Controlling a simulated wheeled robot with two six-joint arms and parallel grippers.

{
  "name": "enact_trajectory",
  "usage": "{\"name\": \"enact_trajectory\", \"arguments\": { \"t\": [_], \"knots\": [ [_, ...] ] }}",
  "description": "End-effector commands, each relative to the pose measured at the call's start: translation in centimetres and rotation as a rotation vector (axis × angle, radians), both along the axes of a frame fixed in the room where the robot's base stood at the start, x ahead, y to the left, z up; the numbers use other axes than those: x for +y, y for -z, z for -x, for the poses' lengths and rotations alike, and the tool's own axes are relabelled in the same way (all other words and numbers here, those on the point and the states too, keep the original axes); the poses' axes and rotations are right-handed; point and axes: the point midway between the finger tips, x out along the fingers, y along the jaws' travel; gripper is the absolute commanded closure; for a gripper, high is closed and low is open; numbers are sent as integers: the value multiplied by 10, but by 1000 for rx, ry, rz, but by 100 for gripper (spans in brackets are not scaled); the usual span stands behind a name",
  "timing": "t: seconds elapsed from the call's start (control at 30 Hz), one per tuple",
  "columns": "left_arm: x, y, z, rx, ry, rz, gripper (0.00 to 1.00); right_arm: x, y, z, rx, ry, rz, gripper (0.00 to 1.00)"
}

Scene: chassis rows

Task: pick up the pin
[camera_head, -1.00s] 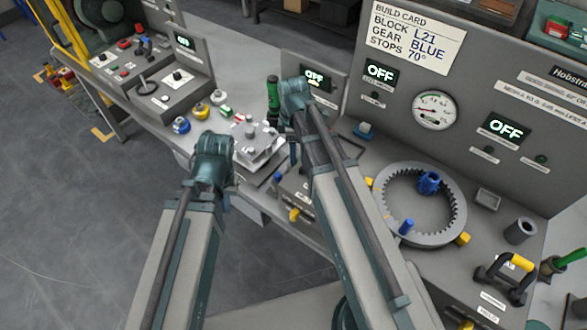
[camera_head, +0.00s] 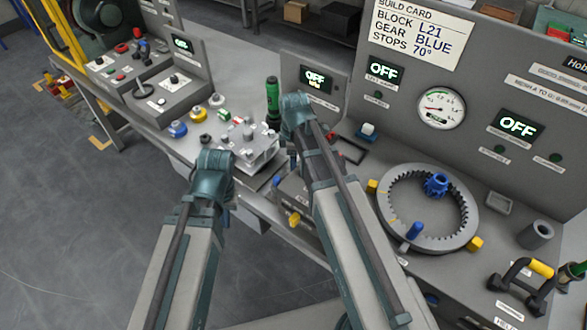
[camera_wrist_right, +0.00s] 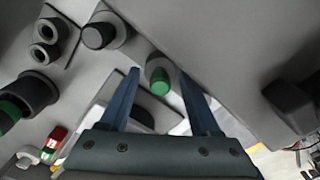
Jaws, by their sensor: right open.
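In the head view a grey block with upright round pieces (camera_head: 250,146) stands on the bench, beyond my left arm's end. The left gripper's fingers (camera_head: 213,172) are hidden or too small to read. A blue-topped peg (camera_head: 413,230) stands at the near side of the grey ring gear (camera_head: 468,225).
A dark green cylinder (camera_head: 273,98) stands behind the block. Yellow (camera_head: 199,113) and blue (camera_head: 177,129) knobs stand to its left. A blue gear (camera_head: 436,185) sits inside the ring. A black handle frame (camera_head: 522,285) and a grey cup (camera_head: 535,234) are at right. A panel rises behind.

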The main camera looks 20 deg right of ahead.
Motion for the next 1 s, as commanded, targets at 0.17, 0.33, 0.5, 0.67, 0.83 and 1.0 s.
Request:
{"name": "enact_trajectory", "arguments": {
  "t": [0.17,0.33,0.5,0.67,0.83,1.0],
  "knots": [
    [0,-1,0,0,0,0,100,0,-1,0,0,0,0,58],
    [0,-1,0,0,0,0,100,0,-1,0,0,0,0,89],
    [0,-1,0,0,0,0,100,0,-1,0,0,0,0,100],
    [0,-1,0,0,0,0,100,0,-1,0,0,0,0,100],
    [0,-2,0,0,0,0,100,0,-2,0,0,0,0,100],
    [0,-11,0,0,0,0,100,0,-11,0,0,0,0,100]
  ]
}}
